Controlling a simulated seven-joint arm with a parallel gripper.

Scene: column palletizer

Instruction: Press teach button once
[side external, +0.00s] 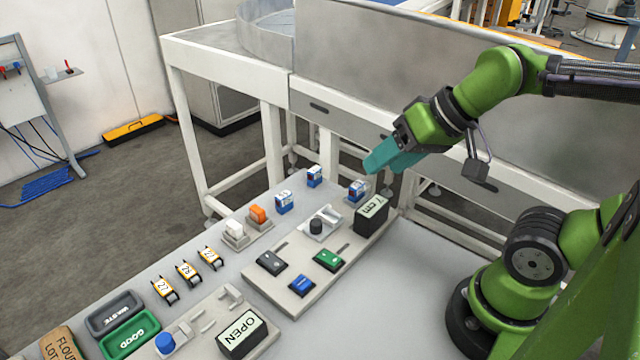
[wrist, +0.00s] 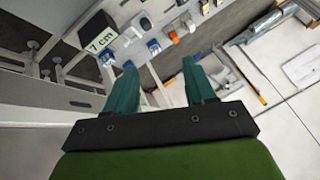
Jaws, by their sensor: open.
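A dark display reading "cm" (side external: 371,213) stands at the panel's far right corner; in the wrist view the display (wrist: 92,37) reads 7 cm. My gripper (side external: 374,162), with teal fingers, hangs above and beyond the panel, apart from it. In the wrist view my gripper (wrist: 160,68) is open and empty.
Trays marked WASTE (side external: 115,312) and GOOD (side external: 130,336) lie left. A white-framed conveyor (side external: 330,110) stands behind.

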